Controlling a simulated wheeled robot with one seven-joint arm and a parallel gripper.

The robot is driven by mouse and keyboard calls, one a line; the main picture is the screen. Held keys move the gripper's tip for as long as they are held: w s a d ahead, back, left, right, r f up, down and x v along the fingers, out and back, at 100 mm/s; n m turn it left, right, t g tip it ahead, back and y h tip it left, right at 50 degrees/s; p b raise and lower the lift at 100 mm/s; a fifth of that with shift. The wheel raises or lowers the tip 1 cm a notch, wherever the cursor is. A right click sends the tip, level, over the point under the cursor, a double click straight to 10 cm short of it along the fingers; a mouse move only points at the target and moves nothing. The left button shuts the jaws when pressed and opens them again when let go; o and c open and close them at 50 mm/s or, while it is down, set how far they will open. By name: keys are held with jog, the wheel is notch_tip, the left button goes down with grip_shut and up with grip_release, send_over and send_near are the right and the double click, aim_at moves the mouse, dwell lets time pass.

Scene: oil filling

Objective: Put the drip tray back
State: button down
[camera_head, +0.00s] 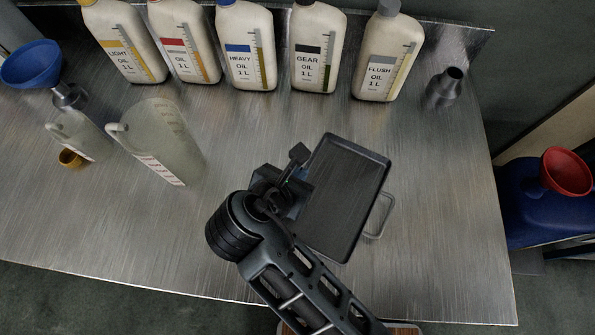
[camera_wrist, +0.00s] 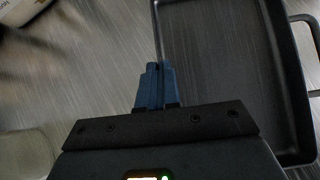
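The drip tray (camera_head: 350,195) is a dark, shallow rectangular tray with a raised rim. It is at the right-centre of the metal bench, with a loop handle (camera_head: 379,216) on its right side. In the wrist view the tray (camera_wrist: 235,60) fills the right part. My gripper (camera_head: 298,158) is at the tray's left side. In the wrist view its blue fingers (camera_wrist: 156,72) are close together with the tray's left rim between them. The tray looks empty. I cannot tell whether it touches the bench.
Several oil bottles (camera_head: 247,50) line the back of the bench (camera_head: 110,235). Clear jugs (camera_head: 160,140) and a blue funnel (camera_head: 31,64) stand at left, a dark nozzle (camera_head: 445,88) at back right. A blue can (camera_head: 540,212) with a red funnel (camera_head: 566,172) is beyond the right edge.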

jog(key=c, duration=1.8)
grip_release()
jog(key=shift+f, duration=0.1)
jog(key=o, duration=0.4)
jog(key=shift+o, duration=0.2)
jog(key=shift+s+a+r, duration=0.1)
jog(key=shift+s+r, duration=0.05)
jog(key=shift+r, duration=0.15)
jog(key=v, duration=1.1)
jog(key=shift+s+r, duration=0.15)
jog(key=shift+r, duration=0.05)
